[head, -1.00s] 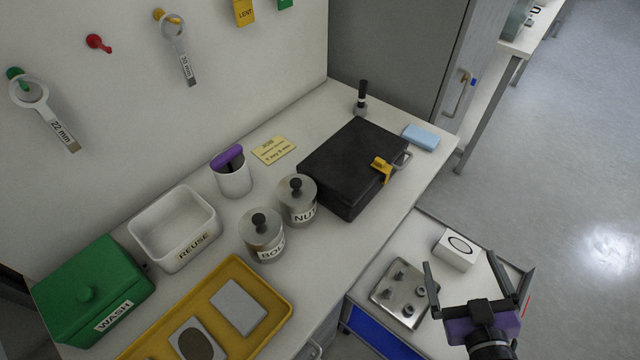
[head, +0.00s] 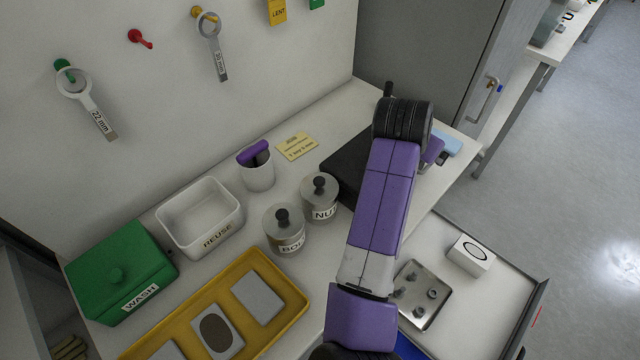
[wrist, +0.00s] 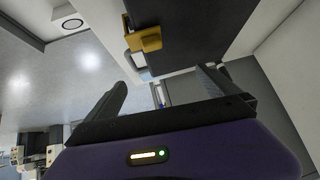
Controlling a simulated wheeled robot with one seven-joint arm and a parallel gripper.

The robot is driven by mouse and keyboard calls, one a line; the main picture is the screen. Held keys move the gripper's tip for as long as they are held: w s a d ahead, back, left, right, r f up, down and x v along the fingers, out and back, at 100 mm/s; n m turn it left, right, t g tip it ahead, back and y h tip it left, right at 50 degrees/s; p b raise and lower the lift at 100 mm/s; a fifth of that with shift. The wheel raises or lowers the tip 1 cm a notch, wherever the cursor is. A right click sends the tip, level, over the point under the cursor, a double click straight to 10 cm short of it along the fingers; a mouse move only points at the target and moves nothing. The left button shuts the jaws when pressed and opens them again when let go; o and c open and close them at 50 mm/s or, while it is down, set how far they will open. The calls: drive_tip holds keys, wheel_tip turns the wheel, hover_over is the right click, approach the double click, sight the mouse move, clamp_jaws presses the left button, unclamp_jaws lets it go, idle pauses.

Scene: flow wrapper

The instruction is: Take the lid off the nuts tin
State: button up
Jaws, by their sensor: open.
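The nuts tin is not seen in the wrist view.
The black case (head: 350,160) with a yellow latch (wrist: 147,40) lies right of the tins. An open drawer (head: 490,290) holds a metal plate and a white box.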

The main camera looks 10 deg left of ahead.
sight(319, 180)
drive_tip(key=s+a+g+y, duration=0.1)
drive_tip(key=a, duration=0.3)
drive_tip(key=s+a+r+g, duration=0.1)
drive_tip(key=s+a+g, duration=0.1)
drive_tip(key=a, duration=0.2)
drive_tip(key=s+a+m+g+y, duration=0.1)
drive_tip(key=s+a, duration=0.1)
drive_tip(key=a, duration=0.2)
drive_tip(key=shift+a+r+g+y, duration=0.25)
drive_tip(key=shift+r+g+y, duration=0.05)
drive_tip(key=shift+r, duration=0.05)
drive_tip(key=s+a+r+g, duration=0.1)
drive_tip(key=a, duration=0.1)
drive_tip(key=s+a+r+g+y, duration=0.1)
drive_tip(key=s+a, duration=0.1)
drive_tip(key=a, duration=0.1)
drive_tip(key=s+a+r+g, duration=0.1)
drive_tip(key=s+a, duration=0.1)
drive_tip(key=a, duration=0.1)
drive_tip(key=shift+s+r+p, duration=0.15)
drive_tip(key=shift+r+p, duration=0.05)
drive_tip(key=shift+p, duration=0.1)
drive_tip(key=shift+s+f, duration=0.1)
drive_tip(key=shift+f, duration=0.6)
drive_tip(key=shift+d+f+p, duration=0.2)
drive_tip(key=shift+f+p, duration=0.4)
drive_tip(key=shift+f, duration=2.5)
drive_tip(key=c, duration=1.4)
drive_tip(key=shift+r, duration=0.15)
